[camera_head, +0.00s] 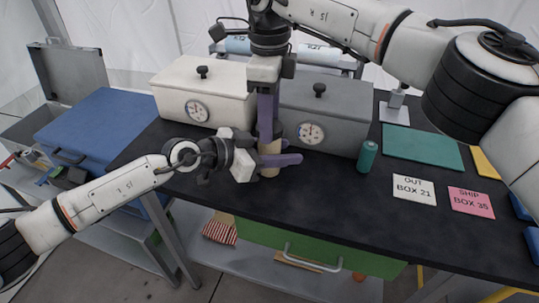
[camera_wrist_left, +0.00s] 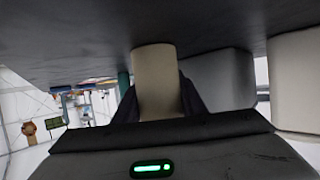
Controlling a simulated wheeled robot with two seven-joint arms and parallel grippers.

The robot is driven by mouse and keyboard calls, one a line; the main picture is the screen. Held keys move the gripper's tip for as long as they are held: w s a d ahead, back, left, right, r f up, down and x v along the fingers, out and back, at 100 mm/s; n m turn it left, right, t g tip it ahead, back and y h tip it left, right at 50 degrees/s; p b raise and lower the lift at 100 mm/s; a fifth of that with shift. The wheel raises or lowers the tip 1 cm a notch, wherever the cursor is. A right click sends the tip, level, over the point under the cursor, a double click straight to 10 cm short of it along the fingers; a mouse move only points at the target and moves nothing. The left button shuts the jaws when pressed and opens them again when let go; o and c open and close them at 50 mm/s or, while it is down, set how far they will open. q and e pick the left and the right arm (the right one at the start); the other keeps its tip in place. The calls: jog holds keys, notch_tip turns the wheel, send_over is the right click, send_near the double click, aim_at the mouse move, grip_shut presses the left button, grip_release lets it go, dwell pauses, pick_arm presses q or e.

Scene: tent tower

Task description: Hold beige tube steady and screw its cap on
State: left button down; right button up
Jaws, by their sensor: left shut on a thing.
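The beige tube (camera_head: 270,172) stands upright on the dark table near its front edge, in front of the two boxes. My left gripper (camera_head: 277,160) comes in from the left, low over the table, and is shut on the tube; its purple fingers lie on either side of it. The left wrist view shows the beige tube (camera_wrist_left: 156,75) between the dark fingers, with the picture turned over. My right gripper (camera_head: 267,138) points straight down above the tube, its purple fingers at the tube's top. The cap is hidden there, and I cannot tell whether these fingers are closed on it.
A white box (camera_head: 205,92) and a grey box (camera_head: 325,112), each with a dial, stand close behind. A green tube (camera_head: 367,156) stands to the right, near a green mat (camera_head: 422,148). A white card (camera_head: 414,189) and a pink card (camera_head: 471,202) lie further right.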

jog(key=o, duration=0.4)
jog(key=shift+o, duration=0.2)
jog(key=shift+r, duration=2.25)
jog(key=shift+c, duration=0.4)
notch_tip(320, 180, up, 2)
jog(key=shift+r+n, duration=0.1)
jog(key=shift+n, duration=0.8)
jog(key=shift+r+n, duration=0.65)
jog(key=shift+n, duration=0.15)
